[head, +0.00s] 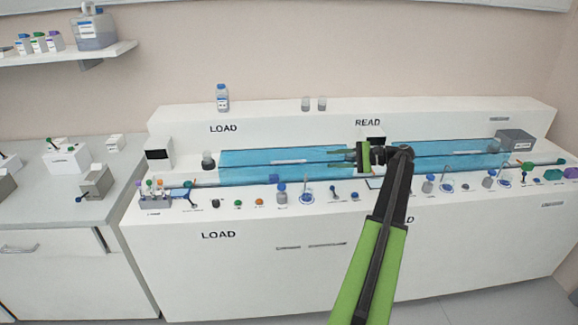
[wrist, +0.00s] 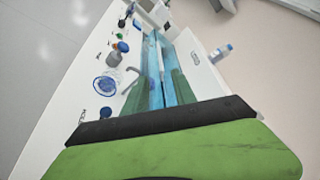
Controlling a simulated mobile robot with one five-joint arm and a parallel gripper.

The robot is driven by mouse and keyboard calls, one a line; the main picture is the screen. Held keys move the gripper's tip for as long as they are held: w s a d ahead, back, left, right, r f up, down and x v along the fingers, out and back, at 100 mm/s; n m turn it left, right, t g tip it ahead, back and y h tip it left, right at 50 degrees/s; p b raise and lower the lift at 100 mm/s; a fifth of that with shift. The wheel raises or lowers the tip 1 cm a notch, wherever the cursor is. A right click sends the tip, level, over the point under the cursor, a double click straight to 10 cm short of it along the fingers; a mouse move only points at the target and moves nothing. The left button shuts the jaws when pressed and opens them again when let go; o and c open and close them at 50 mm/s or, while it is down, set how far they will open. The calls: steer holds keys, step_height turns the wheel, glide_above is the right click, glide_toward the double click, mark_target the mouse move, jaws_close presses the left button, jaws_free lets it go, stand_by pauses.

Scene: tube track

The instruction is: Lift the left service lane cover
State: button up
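The left service lane cover (head: 245,158) is a long, translucent blue panel lying flat in the white bench. A thin pale bar, which looks like its handle (head: 288,161), lies along its middle. My gripper (head: 332,158) is over the right end of this cover, its green fingers pointing left and spread apart. The fingertips are right of the pale bar and appear empty. In the wrist view my gripper (wrist: 162,78) shows both fingers with blue panel (wrist: 151,62) running ahead between them. I cannot tell the exact height of the fingers above the cover.
A second blue cover (head: 470,160) lies to the right, partly behind my arm. Small bottles, caps and a glass beaker (head: 306,192) line the bench front. A tube rack (head: 155,200) stands at left, a grey box (head: 515,140) at right. A blue-capped bottle (head: 222,98) stands on the back ledge.

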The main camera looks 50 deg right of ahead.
mark_target(293, 162)
steer(key=b+x, duration=0.3)
steer(key=x, duration=1.4)
steer(key=shift+w+a+f+b, duration=0.15)
steer(key=shift+w+b, duration=0.05)
steer(key=shift+b, duration=0.15)
jaws_close()
stand_by(0.3)
